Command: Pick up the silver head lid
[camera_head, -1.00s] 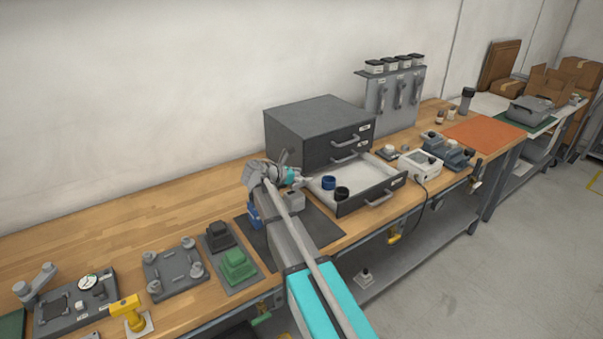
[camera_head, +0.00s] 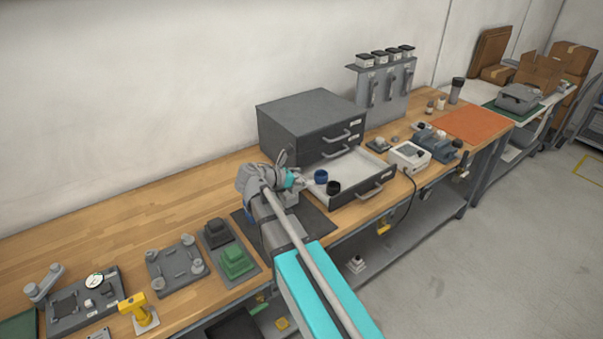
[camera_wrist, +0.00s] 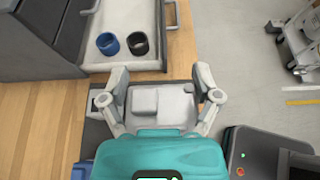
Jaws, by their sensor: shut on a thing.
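The silver head lid (camera_wrist: 160,100) is a pale grey, blocky piece with raised parts on top, in the middle of the wrist view. My gripper (camera_wrist: 161,92) has one finger at its left side and one at its right side, shut on it. In the head view my gripper (camera_head: 292,181) is over the dark mat (camera_head: 318,221) in front of the drawer unit, and my arm hides much of it. Part of the grey piece (camera_head: 290,198) shows beside my gripper there. I cannot tell whether the lid is clear of the mat.
The grey cabinet (camera_head: 300,108) stands behind. Green and dark blocks (camera_head: 236,262) lie left of the mat. Bare bench top (camera_head: 120,210) is free at the left.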

